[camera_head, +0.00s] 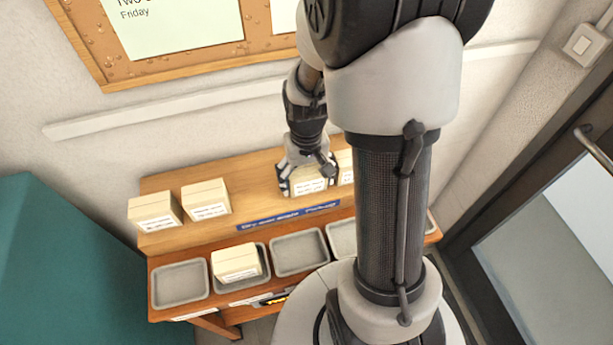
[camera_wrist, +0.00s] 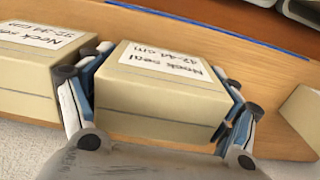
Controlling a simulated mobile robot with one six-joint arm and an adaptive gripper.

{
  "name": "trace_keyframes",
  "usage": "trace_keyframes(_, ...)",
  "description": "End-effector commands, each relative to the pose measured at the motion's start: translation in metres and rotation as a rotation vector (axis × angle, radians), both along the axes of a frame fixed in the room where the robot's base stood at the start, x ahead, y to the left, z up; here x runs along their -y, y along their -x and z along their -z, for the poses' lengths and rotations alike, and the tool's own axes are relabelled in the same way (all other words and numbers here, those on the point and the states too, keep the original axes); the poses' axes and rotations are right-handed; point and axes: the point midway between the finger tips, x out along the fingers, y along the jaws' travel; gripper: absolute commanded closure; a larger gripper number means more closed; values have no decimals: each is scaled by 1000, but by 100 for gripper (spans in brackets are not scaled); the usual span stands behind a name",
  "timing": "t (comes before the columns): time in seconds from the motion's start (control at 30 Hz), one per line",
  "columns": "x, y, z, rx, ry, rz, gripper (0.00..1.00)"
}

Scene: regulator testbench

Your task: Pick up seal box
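A cream seal box with a white label reading "Neck seal 42-44 cm" stands on the wooden shelf (camera_head: 250,190). The box (camera_wrist: 160,88) fills the middle of the wrist view, and part of it (camera_head: 309,186) shows in the head view. My gripper (camera_head: 306,182) reaches down over it. In the wrist view my gripper's fingers (camera_wrist: 168,90) stand on both sides of the box, close along its side faces. I cannot tell whether both pads press on it. No lift off the shelf is visible.
A box labelled 32-34 cm (camera_wrist: 32,70) stands close beside the left finger in the wrist view. Another box (camera_wrist: 302,115) is at the right. Two boxes (camera_head: 154,210) (camera_head: 207,200) are further left on the shelf. Grey trays (camera_head: 180,298) line the front, one holding a box (camera_head: 236,262).

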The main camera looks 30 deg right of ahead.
Motion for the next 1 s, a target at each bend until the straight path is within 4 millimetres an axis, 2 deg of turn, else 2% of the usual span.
trace_keyframes(0.07, 0, 0, 0, 0, 0, 0, 25)
trace_keyframes(0.43, 0, 0, 0, 0, 0, 0, 50)
trace_keyframes(0.77, 0, 0, -4, 1, 0, 0, 50)
trace_keyframes(0.87, 0, -1, -11, 3, 1, 0, 50)
trace_keyframes(1.0, 0, -1, -32, 5, 1, 0, 50)
